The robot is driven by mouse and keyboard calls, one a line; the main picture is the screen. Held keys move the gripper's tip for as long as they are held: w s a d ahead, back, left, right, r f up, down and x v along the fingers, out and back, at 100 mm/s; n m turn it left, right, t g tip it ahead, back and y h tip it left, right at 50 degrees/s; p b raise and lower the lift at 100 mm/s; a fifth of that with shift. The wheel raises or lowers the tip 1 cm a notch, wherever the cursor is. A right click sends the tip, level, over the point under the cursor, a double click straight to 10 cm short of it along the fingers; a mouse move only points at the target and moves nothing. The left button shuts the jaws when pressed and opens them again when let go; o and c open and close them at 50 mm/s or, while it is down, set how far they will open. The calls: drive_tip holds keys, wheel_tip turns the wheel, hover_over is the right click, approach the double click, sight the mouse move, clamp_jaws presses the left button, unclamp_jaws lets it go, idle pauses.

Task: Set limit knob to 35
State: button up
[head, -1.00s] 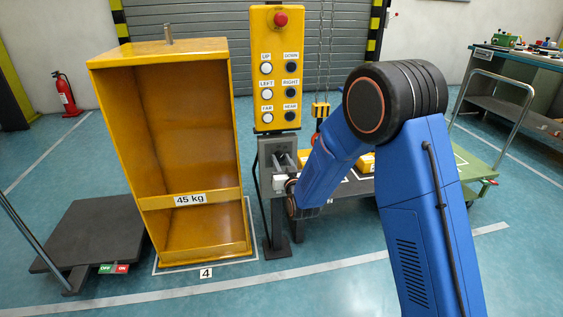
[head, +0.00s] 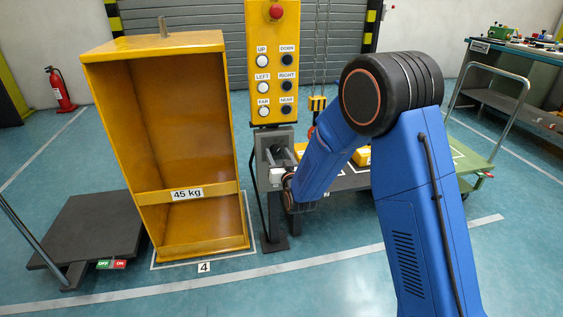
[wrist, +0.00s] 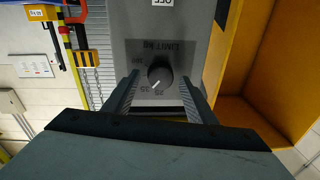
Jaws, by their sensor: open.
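The limit knob (wrist: 160,71) is a dark round knob on a grey panel (wrist: 185,45) in the wrist view, under an upside-down "LIMIT kg" label. Its white pointer aims to the lower left in the picture, near small upside-down numbers that are too blurred to read surely. My gripper (wrist: 162,82) is open, its two fingers on either side of the knob with visible gaps.
A tall yellow bin (head: 188,118) marked 45 kg stands left of the post. A dark platform (head: 92,232) with an OFF/ON switch (head: 112,264) lies further left. The floor in front is clear.

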drive_tip(key=r+v, duration=0.1)
drive_tip(key=v, duration=1.6)
drive_tip(key=shift+d+f, duration=0.15)
drive_tip(key=shift+f, duration=0.3)
